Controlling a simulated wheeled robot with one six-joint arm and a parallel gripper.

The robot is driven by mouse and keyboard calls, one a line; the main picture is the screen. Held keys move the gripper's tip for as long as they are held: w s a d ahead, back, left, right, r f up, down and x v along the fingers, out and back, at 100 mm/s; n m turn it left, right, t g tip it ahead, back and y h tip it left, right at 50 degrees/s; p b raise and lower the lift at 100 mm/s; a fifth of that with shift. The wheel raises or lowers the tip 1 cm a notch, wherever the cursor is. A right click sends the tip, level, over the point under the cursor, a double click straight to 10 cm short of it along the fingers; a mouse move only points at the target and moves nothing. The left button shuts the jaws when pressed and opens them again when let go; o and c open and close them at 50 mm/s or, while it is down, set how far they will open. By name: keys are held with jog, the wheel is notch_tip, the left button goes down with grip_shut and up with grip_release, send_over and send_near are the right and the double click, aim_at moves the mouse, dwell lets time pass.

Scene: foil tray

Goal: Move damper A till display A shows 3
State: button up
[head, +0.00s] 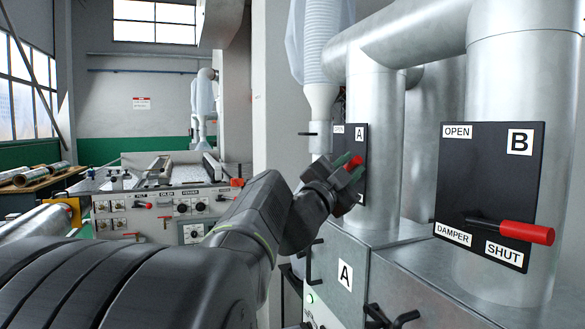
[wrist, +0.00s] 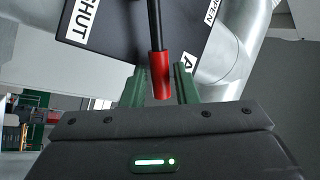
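Damper A's lever has a black rod and a red grip (wrist: 160,75); its red grip also shows in the head view (head: 353,164). It stands out from the black panel A (head: 361,143), which is marked OPEN at its top left. SHUT shows on the panel in the wrist view (wrist: 85,20). My gripper (wrist: 160,85) has its green fingers on either side of the red grip, with a narrow gap visible, so it appears open around it. In the head view my gripper (head: 345,172) covers part of panel A. No reading of display A is visible.
Panel B (head: 490,185) stands to the right, its red-handled lever (head: 513,231) near SHUT. A metal duct box (head: 345,275) labelled A is below my gripper. Large ducts (head: 376,100) rise behind the panels. A control console (head: 165,205) stands at the left.

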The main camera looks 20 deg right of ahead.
jog(key=b+v, duration=0.1)
jog(key=v, duration=1.2)
jog(key=shift+s+a+f, duration=0.15)
jog(key=shift+s+f, duration=0.05)
jog(key=shift+f, duration=0.05)
jog(key=shift+r, duration=0.1)
jog(key=p+x, duration=0.1)
jog(key=x, duration=1.3)
jog(key=shift+a, duration=0.1)
jog(key=shift+s+a, duration=0.1)
jog(key=shift+a, duration=0.05)
